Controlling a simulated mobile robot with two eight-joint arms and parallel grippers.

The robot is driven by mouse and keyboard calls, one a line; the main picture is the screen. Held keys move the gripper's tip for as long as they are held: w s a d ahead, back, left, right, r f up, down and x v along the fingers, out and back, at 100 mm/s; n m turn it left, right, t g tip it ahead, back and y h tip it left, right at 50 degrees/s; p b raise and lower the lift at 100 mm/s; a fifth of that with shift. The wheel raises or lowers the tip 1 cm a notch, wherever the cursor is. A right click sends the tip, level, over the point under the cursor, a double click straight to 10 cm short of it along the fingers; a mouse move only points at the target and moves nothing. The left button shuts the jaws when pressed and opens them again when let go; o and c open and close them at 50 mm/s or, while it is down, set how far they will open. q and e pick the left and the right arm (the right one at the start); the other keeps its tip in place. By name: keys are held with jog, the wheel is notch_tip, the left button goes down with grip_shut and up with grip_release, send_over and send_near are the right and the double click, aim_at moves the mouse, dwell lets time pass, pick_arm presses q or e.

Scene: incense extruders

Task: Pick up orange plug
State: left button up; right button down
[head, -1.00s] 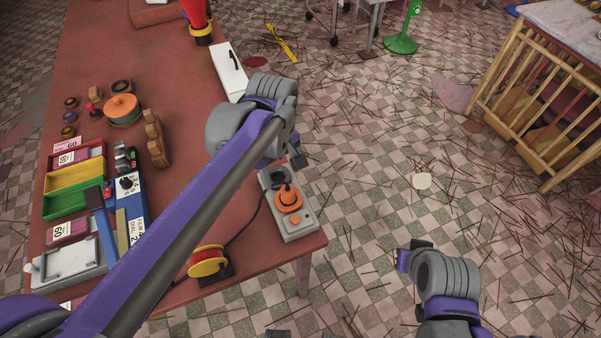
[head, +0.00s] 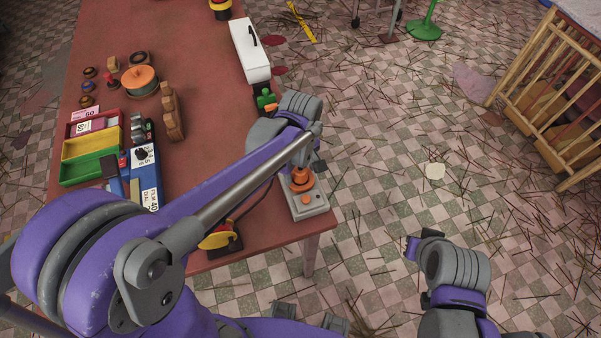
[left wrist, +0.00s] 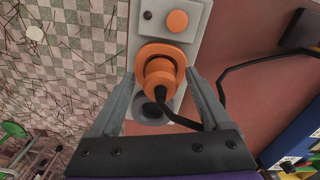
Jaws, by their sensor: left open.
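The orange plug (head: 302,179) sits upright on a grey box (head: 310,205) at the table's front right corner. In the left wrist view the plug (left wrist: 160,73) stands in an orange round socket on the box, with a black cord running from it. My left gripper (left wrist: 163,76) is open, its two fingers on either side of the plug; I cannot tell whether they touch it. In the head view my left gripper (head: 314,166) is just above the plug and partly hidden by its own arm. My right gripper (head: 420,242) is off the table at the right; its jaws are unclear.
An orange button (left wrist: 177,21) is on the box. A yellow reel (head: 216,237) stands left of it on the red table (head: 210,110). Trays (head: 92,145) and a blue box (head: 146,178) are farther left. A white box (head: 250,52) lies behind.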

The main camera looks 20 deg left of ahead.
pick_arm(q)
grip_shut()
dwell(0.4)
jog(key=shift+r, duration=0.1)
